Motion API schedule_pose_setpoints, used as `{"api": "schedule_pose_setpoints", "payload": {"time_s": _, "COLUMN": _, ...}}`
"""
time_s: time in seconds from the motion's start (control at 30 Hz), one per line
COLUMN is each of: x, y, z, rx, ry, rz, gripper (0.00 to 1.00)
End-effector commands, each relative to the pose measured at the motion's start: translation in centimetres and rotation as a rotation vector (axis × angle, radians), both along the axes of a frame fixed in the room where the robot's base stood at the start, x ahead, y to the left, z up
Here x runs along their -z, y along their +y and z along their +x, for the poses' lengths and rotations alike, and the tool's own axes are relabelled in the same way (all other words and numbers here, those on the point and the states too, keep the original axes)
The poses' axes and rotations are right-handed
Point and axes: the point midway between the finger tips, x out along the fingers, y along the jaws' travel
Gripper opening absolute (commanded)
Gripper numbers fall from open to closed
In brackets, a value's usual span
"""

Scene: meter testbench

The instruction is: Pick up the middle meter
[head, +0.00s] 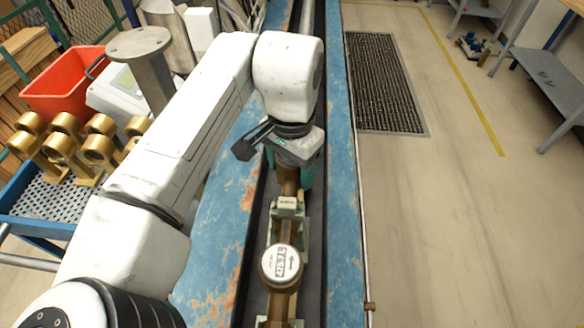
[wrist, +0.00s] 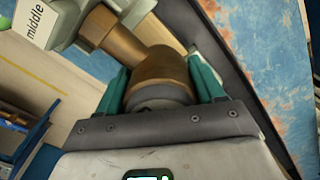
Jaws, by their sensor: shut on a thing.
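My gripper (wrist: 158,72) has its teal fingers shut on both sides of a round brass meter body (wrist: 160,78). A brass pipe stub (wrist: 112,38) leads from this meter to a pale block carrying a "middle" label (wrist: 40,22). In the head view my gripper (head: 290,166) is over the bench channel, and it hides most of the held meter; a brown part (head: 288,182) shows below it. The meter's dial is not visible. Another brass meter (head: 282,265) with a white dial face sits upright in the channel, nearer to me.
The blue, rust-worn bench rail (head: 346,200) runs along the right of the channel. A pale clamp block (head: 288,206) lies between the near meter and my gripper. At left, several brass fittings (head: 62,150) stand on a blue cart beside a red bin (head: 62,82). Open floor lies right.

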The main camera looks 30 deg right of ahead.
Motion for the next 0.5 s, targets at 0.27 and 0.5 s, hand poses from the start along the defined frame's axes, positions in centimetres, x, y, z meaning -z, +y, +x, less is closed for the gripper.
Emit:
{"api": "schedule_pose_setpoints", "payload": {"time_s": 0.27, "x": -0.03, "y": -0.01, "z": -0.02, "rx": 0.000, "ry": 0.000, "rz": 0.000, "gripper": 0.13}}
{"api": "schedule_pose_setpoints", "payload": {"time_s": 0.5, "x": -0.14, "y": -0.02, "z": 0.01, "rx": 0.000, "ry": 0.000, "rz": -0.001, "gripper": 0.04}}
